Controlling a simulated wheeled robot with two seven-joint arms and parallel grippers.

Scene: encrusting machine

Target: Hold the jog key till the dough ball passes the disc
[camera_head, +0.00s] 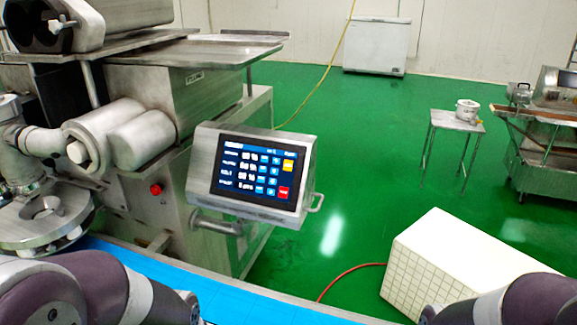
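The control panel (250,172) of the encrusting machine (165,95) faces me in the middle of the view. Its screen is lit, with rows of blue keys, a yellow key (288,165) and a red key (283,193); the labels are too small to read, so I cannot tell which is the jog key. The round metal disc (40,228) is at the left under the machine's outlet. I see no dough ball. Only parts of my arms show in the lower corners; both grippers are out of view.
A blue conveyor belt (270,306) runs along the front. A red button (156,189) is on the machine's side. A white tiled block (455,262) stands at the lower right. A small table (455,122), a white chest (376,46) and open green floor lie beyond.

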